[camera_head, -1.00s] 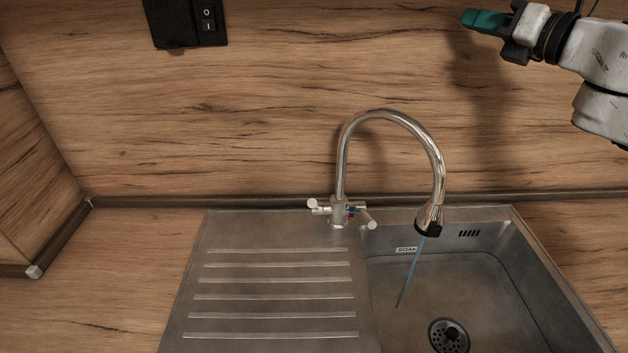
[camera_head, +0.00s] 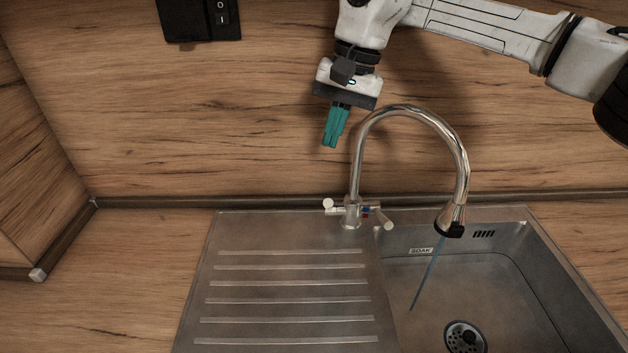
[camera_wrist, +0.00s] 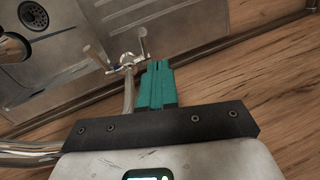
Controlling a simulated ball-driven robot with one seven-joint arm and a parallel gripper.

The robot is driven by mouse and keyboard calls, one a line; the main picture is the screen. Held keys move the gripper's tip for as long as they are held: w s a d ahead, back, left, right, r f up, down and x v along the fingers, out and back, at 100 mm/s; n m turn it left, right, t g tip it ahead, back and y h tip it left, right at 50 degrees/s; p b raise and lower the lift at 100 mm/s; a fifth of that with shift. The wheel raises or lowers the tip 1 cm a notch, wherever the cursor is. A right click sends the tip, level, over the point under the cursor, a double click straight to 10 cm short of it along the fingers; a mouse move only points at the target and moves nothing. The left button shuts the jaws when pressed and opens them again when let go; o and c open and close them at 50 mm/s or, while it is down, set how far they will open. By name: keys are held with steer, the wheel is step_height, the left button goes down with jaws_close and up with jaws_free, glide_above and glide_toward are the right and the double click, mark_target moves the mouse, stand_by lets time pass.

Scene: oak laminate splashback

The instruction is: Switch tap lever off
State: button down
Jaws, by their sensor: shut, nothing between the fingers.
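The chrome gooseneck tap (camera_head: 356,165) stands at the back rim of the sink, and a thin bluish stream of water (camera_head: 424,280) falls from its spout. The tap has two levers at its base: a left one (camera_head: 329,205) and a right one (camera_head: 384,219) angled to the front right. In the wrist view the tap base (camera_wrist: 127,62) and its levers show just beyond my fingers. My gripper (camera_head: 330,143) has teal fingers, is shut and empty, and points down above and slightly left of the tap base, apart from it.
The steel sink has a ribbed drainboard (camera_head: 285,285) on the left and a basin (camera_head: 480,290) with a drain (camera_head: 464,338) on the right. A black switch box (camera_head: 198,18) is on the wood splashback. The tap's arch stands close to the right of my gripper.

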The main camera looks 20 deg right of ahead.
steer(key=shift+d+f+n+g+h, duration=0.1)
steer(key=shift+d+n+g+h, duration=0.1)
steer(key=shift+n+h, duration=0.25)
steer(key=shift+d+f+n+g+h, duration=0.1)
steer(key=shift+n+g+h, duration=0.1)
steer(key=shift+n+h, duration=0.25)
steer(key=shift+f, duration=0.1)
steer(key=f, duration=0.6)
steer(key=f+p, duration=0.1)
steer(key=f, duration=0.2)
steer(key=shift+s+a+f, duration=0.25)
steer(key=shift+a+f, duration=0.1)
steer(key=shift+a, duration=0.05)
steer(key=shift+f, duration=0.1)
